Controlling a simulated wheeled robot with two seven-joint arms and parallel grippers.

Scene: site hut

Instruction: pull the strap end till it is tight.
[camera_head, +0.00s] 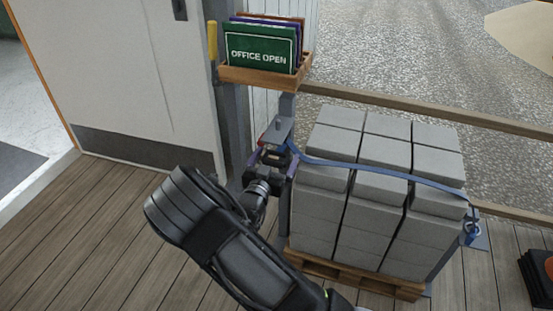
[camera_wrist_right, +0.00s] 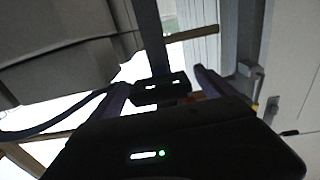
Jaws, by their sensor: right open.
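A blue strap (camera_head: 385,170) runs over a stack of grey blocks (camera_head: 365,150) from a dark fitting (camera_head: 278,130) on a post at the left to a blue hook (camera_head: 472,232) at the right. The strap also shows at the left of the right wrist view (camera_wrist_right: 58,127). My right gripper (camera_head: 277,158) is at the fitting, left of the stack. Its jaws (camera_wrist_right: 160,88) are open, with a dark block between or just beyond them. I cannot tell whether they touch it. The strap's loose end is not clearly visible. My left gripper is out of view.
The blocks stand on a wooden pallet (camera_head: 345,277). Above the fitting, a wooden tray (camera_head: 262,77) holds signs, one reading "OFFICE OPEN". A white door (camera_head: 135,70) stands at left. A rail (camera_head: 410,106) runs behind the stack. The plank floor (camera_head: 90,235) at left is clear.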

